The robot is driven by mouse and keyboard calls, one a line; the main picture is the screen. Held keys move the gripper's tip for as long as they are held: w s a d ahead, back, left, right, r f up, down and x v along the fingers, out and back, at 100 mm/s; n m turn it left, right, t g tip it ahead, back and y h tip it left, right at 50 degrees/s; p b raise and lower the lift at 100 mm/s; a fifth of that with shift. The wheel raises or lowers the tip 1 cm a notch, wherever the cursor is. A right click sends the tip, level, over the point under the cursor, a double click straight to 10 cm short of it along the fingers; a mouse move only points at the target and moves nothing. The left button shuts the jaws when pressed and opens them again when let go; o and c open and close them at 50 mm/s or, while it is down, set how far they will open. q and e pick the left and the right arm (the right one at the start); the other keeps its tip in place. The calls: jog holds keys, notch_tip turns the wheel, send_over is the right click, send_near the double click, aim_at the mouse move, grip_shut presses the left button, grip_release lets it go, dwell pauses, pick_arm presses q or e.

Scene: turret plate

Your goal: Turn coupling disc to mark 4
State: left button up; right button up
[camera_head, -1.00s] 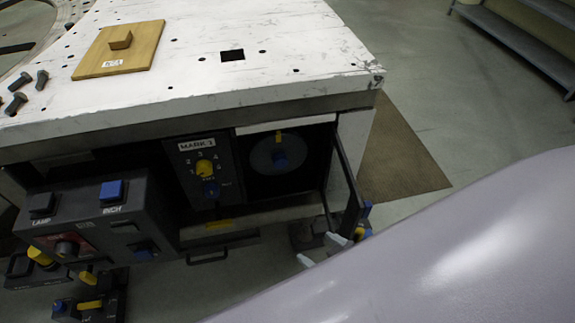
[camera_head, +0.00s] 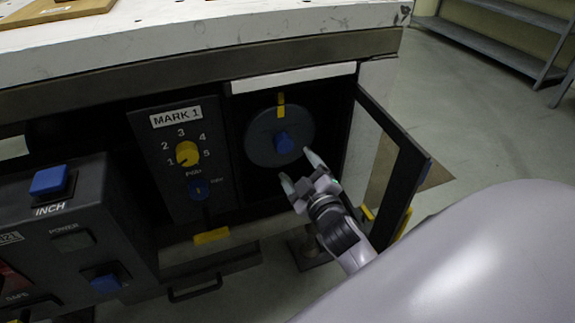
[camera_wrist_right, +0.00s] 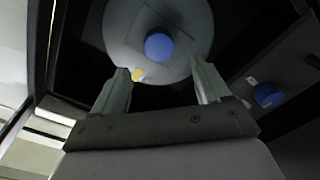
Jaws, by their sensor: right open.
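The coupling disc (camera_head: 262,143) is a grey round plate with a blue knob (camera_head: 284,143) at its middle, set in the dark open bay under the table. A yellow marker (camera_head: 281,104) shows at its top edge. The display beside it reads MARK 1 (camera_head: 176,117), and the yellow selector knob (camera_head: 187,153) sits among numbers 1 to 5. My right gripper (camera_head: 297,168) is open and empty, just below and in front of the disc. In the right wrist view the disc (camera_wrist_right: 120,38) and its blue knob (camera_wrist_right: 158,46) lie ahead of the spread fingers. My left gripper is not in view.
An open door (camera_head: 408,185) with a dark frame stands right of the bay, close to my right arm. A control box (camera_head: 105,225) with a blue INCH button (camera_head: 49,180) is at the left. The white table top (camera_head: 200,35) overhangs the bay.

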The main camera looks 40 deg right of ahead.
aim_at(286, 147)
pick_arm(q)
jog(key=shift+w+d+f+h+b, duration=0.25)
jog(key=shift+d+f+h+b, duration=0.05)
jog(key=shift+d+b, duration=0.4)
pick_arm(e)
jog(key=shift+x, duration=3.75)
jog(key=shift+d, duration=0.1)
jog(key=shift+c, duration=0.2)
grip_shut()
